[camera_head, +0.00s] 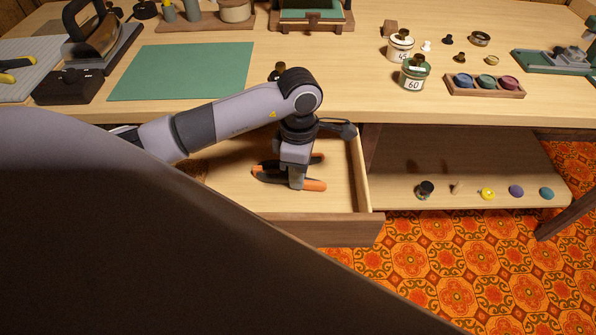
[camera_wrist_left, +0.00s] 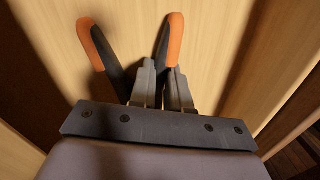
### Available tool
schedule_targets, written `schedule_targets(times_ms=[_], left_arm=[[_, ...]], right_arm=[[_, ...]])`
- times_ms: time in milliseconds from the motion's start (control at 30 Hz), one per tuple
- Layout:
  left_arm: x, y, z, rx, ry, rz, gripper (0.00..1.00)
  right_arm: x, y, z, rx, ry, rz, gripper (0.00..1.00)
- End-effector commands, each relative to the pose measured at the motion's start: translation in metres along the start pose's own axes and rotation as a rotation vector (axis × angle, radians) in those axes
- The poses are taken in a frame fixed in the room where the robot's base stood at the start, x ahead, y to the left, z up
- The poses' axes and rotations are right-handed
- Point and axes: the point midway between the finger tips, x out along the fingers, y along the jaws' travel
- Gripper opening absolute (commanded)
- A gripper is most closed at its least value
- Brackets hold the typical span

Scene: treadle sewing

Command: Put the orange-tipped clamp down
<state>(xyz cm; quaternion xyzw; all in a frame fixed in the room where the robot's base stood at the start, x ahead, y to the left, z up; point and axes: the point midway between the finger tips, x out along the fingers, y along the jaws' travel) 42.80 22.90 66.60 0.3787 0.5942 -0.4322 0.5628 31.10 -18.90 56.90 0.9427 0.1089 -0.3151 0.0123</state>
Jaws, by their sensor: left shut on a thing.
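The orange-tipped clamp (camera_head: 314,185) is dark with orange ends. It is inside the open drawer (camera_head: 340,230) under the table; I cannot tell whether it touches the drawer floor. My left gripper (camera_head: 296,184) points down into the drawer and is shut on the clamp, hiding its middle. In the left wrist view, two orange-ended arms of the clamp (camera_wrist_left: 173,42) spread out beyond the fingers of my left gripper (camera_wrist_left: 165,88). The rest of the clamp is hidden there. My right gripper is not in view.
The drawer's right wall (camera_head: 359,172) is close to the gripper. The table top (camera_head: 330,80) above holds a green mat (camera_head: 180,70), an iron (camera_head: 95,40) and jars (camera_head: 413,74). A lower shelf (camera_head: 455,170) with several small items is right of the drawer.

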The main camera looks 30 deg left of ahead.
Motion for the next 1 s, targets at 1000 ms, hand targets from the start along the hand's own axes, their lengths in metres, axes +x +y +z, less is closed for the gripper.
schedule_targets(times_ms=[1000], left_arm=[[-0.106,0.000,0.000,0.000,0.000,0.002,0.42]], right_arm=[[-0.011,0.000,-0.013,-0.005,-0.003,0.000,0.00]])
